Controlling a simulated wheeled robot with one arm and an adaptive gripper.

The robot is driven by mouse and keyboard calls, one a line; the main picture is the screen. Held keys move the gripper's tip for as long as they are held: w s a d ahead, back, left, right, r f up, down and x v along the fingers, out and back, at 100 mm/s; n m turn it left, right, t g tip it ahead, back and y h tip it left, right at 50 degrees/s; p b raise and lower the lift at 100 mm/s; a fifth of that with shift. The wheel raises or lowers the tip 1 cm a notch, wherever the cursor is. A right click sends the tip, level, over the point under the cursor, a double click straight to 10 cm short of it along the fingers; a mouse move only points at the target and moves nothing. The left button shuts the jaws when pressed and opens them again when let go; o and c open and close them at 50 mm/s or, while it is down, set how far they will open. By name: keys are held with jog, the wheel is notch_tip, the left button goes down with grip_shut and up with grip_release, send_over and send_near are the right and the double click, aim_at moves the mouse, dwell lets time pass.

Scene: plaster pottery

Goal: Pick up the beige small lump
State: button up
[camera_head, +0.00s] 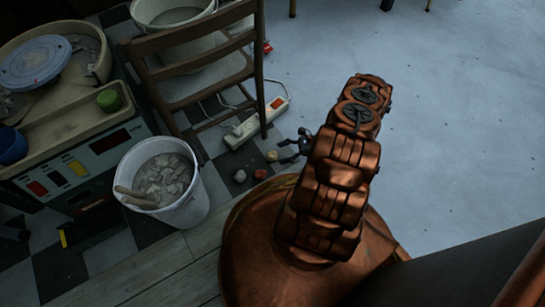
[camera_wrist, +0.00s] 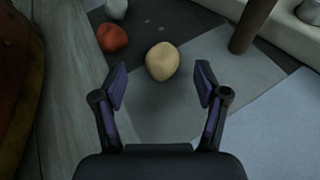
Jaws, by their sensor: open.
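The beige small lump (camera_wrist: 162,61) lies on the floor, just beyond and between my open fingertips in the wrist view. It also shows in the head view as a small pale lump (camera_head: 272,156), just left of the gripper. My gripper (camera_wrist: 161,84) is open and empty, its two fingers spread to either side of the line to the lump. In the head view my gripper (camera_head: 291,149) shows as dark fingers beside my copper-coloured arm. I see no contact between the fingers and the lump.
A reddish lump (camera_wrist: 112,37) and a whitish lump (camera_wrist: 116,8) lie left of the beige one. A chair leg (camera_wrist: 250,25) stands to the right, near a power strip (camera_head: 257,124). A white bucket (camera_head: 186,208) and a wooden chair (camera_head: 197,62) stand left. Pale floor at right is clear.

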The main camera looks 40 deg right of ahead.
aim_at(276, 154)
jog(key=shift+w+a+f+b, duration=0.45)
jog(key=shift+a+f+b, duration=0.1)
jog(key=shift+a, duration=0.1)
jog(key=shift+w+a+f+b, duration=0.4)
jog(key=shift+a+f+b, duration=0.15)
jog(key=shift+a, duration=0.05)
jog(key=shift+w+a+f, duration=0.15)
jog(key=shift+w+a, duration=0.15)
jog(key=shift+a, duration=0.25)
jog(key=c, duration=1.3)
